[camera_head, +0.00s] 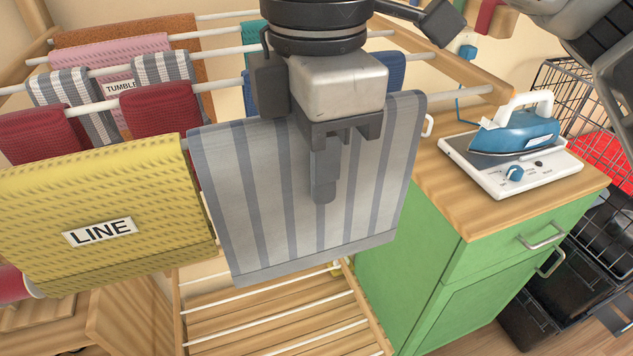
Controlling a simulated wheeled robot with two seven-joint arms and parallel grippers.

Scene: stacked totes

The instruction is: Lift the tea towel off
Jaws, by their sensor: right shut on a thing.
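The grey tea towel (245,190) with darker stripes hangs in front, right of the yellow cloth, at the front rail of the drying rack. My right gripper (323,195) comes down from above over the middle of its top edge. It is shut on the tea towel, with a finger showing against the near face. The gripper body hides part of the top edge, so I cannot tell whether the towel touches the rail there. My left gripper is not in view.
A yellow cloth labelled LINE (150,190) hangs close to the towel's left. Red cloths (160,108), a pink cloth (75,55) and other striped cloths hang behind. A blue iron (515,132) stands on a white base on the green cabinet (415,260) at right.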

